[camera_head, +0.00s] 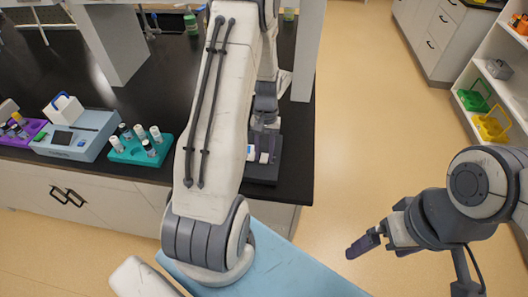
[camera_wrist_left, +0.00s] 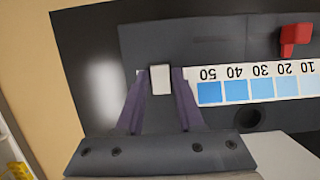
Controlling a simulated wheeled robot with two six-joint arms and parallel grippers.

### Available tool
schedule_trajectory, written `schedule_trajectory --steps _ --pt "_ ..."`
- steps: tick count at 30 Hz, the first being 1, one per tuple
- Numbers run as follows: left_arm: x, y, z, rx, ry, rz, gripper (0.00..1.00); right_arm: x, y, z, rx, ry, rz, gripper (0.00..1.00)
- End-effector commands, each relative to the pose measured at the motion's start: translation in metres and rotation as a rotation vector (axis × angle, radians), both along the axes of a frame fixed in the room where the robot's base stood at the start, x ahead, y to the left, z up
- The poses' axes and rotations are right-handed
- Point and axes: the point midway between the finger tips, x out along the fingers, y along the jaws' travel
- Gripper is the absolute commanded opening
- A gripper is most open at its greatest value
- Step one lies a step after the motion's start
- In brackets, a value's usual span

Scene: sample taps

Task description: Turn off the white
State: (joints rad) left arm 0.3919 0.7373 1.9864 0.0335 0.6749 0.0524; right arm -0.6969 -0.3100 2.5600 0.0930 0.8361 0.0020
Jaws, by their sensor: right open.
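A white block-like tap handle (camera_wrist_left: 160,79) shows in the left wrist view on a dark grey panel (camera_wrist_left: 210,42). My left gripper (camera_wrist_left: 160,72) has its two purple fingers on either side of it, with narrow gaps showing, so it looks open around the handle. A red tap handle (camera_wrist_left: 295,38) stands to the right on the same panel. In the head view my left gripper (camera_head: 263,135) is over the dark device at the bench's right end, mostly hidden by my arm. My right gripper (camera_head: 378,247) is open and empty above the floor.
A numbered strip with blue squares (camera_wrist_left: 262,88) runs along the panel. On the black bench (camera_head: 60,75) are a teal vial rack (camera_head: 135,157), a blue-white instrument (camera_head: 80,135) and a purple rack (camera_head: 32,128). Shelves with green and yellow bins (camera_head: 490,125) stand at right; the floor between is clear.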

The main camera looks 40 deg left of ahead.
Motion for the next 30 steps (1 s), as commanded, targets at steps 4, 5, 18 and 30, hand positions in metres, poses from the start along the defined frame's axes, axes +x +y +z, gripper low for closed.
schedule_trajectory --steps 4,5,18,30 --pt "0.0 0.0 0.0 0.0 -0.001 0.0 0.42 0.0 0.0 0.0 0.0 0.0 0.0 1.0" --pt "0.0 0.0 0.0 0.0 -0.001 0.0 0.42 0.0 0.0 0.0 0.0 0.0 0.0 1.0" --pt "0.011 0.006 0.039 0.003 -0.008 0.0 0.42 0.0 0.0 -0.011 0.0 0.0 0.001 1.0" --pt "0.023 0.012 0.098 0.001 -0.003 0.0 0.42 0.0 0.0 -0.02 0.0 0.0 0.001 1.0"
